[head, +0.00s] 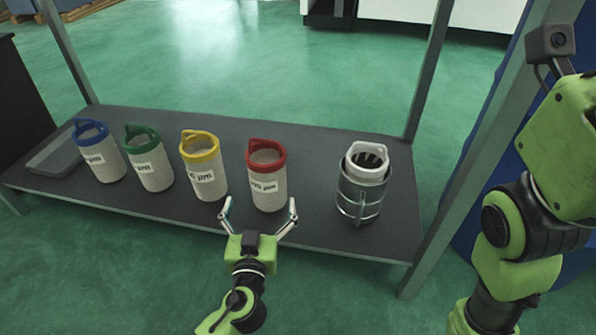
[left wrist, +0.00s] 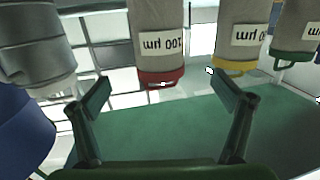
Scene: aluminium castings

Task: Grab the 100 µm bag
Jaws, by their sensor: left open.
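The 100 µm bag (head: 267,180) is a pale grey cylinder with a red rim and red handle, upright on the dark shelf. Its label reads 100 µm, upside down, in the left wrist view (left wrist: 163,30), where the red rim hangs at the lower end. My left gripper (head: 259,208) is open and empty at the near side of this bag, its fingers spread in front of the bag's lower part. In the left wrist view the two fingers (left wrist: 158,88) lie to either side of the red rim in the picture. My right gripper is out of view; only its arm shows.
Bags with yellow (head: 203,170), green (head: 150,160) and blue (head: 100,152) rims stand to the left. A white-rimmed bag (head: 366,163) sits in a metal holder (head: 358,207) to the right. A grey tray (head: 52,160) lies far left. Metal posts (head: 430,70) rise from the shelf (head: 320,228).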

